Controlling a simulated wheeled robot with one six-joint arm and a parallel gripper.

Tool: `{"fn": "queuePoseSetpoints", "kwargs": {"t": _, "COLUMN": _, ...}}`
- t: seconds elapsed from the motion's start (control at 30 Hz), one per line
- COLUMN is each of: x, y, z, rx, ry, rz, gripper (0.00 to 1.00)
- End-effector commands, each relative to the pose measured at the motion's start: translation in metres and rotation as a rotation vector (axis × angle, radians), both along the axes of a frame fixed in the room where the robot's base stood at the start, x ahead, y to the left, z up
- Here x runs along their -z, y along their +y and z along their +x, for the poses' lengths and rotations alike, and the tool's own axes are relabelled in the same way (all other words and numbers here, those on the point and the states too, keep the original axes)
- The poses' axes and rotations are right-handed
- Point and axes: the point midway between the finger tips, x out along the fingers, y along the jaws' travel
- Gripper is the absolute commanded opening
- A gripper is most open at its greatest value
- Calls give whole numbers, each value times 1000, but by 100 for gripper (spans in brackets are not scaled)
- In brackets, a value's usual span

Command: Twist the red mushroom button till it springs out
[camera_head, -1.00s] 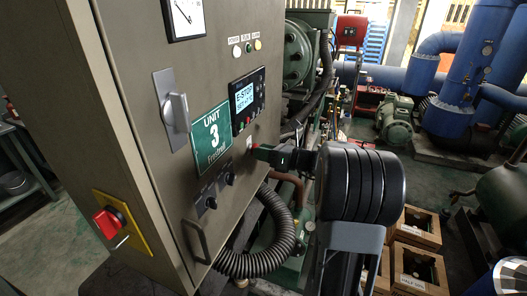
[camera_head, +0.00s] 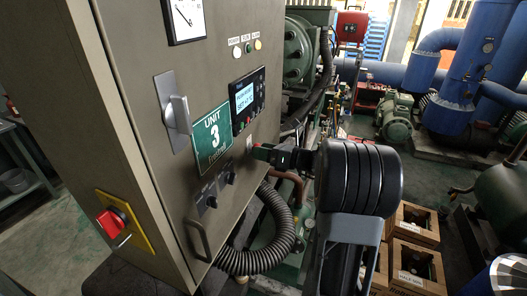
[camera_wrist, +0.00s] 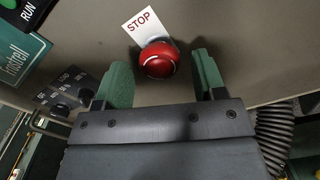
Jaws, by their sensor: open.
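The red mushroom button (camera_wrist: 158,60) is on the panel front in the wrist view, just below the white STOP label (camera_wrist: 142,25). In the head view only a small red part of it (camera_head: 262,146) shows beside my gripper (camera_head: 274,154). My gripper (camera_wrist: 161,75) is open, with its two green fingers on either side of the button in the picture. Gaps show between each finger and the button, so it is not clamped. How far the button stands out from the panel is hard to judge.
The grey cabinet carries a display (camera_head: 244,98), a green UNIT 3 plate (camera_head: 212,140), dark knobs (camera_head: 227,178), a grey handle (camera_head: 178,113) and a red switch on a yellow plate (camera_head: 110,222). A black corrugated hose (camera_head: 258,258) hangs below my gripper. Wooden crates (camera_head: 414,265) stand right.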

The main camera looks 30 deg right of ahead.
Motion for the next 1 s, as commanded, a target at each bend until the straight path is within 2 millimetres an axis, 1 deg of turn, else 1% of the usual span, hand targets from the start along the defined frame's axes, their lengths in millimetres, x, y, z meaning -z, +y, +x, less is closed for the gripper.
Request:
{"fn": "queuePoseSetpoints", "kwargs": {"t": 0.7, "x": -1, "y": -49, "z": -53, "rx": 3, "ry": 1, "rz": 1, "gripper": 64}}
{"fn": "queuePoseSetpoints", "kwargs": {"t": 0.83, "x": -1, "y": -56, "z": -60, "rx": 2, "ry": 0, "rz": 0, "gripper": 64}}
{"fn": "queuePoseSetpoints", "kwargs": {"t": 1.0, "x": -1, "y": -60, "z": -65, "rx": 0, "ry": -1, "rz": -1, "gripper": 64}}
